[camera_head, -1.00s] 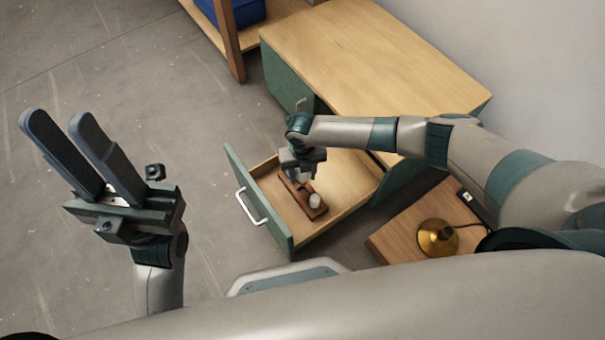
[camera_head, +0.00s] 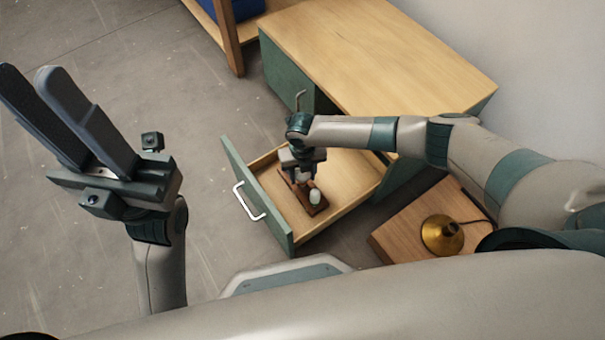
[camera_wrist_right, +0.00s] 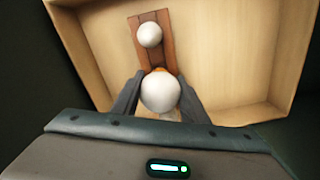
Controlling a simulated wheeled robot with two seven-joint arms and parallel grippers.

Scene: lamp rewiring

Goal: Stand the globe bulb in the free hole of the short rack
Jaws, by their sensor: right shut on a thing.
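The short rack, a narrow reddish-brown wooden strip (camera_head: 313,210), lies in the open drawer and also shows in the right wrist view (camera_wrist_right: 134,22). A white bulb (camera_head: 315,196) stands at its near end; it also shows in the wrist view (camera_wrist_right: 149,35). My right gripper (camera_head: 303,174) is low over the rack's other end. In the wrist view its fingers (camera_wrist_right: 159,98) are shut on the white globe bulb (camera_wrist_right: 160,91). The globe hides its own base and the hole beneath, so I cannot tell whether it is seated. My left gripper (camera_head: 58,112) is open, empty and raised at the left.
The drawer (camera_head: 345,185) has pale wooden walls and a green front (camera_head: 250,190) with a white handle. The wooden cabinet top (camera_head: 370,60) is bare. A brass lamp base (camera_head: 442,234) stands on a low wooden surface at right. The drawer floor beside the rack is clear.

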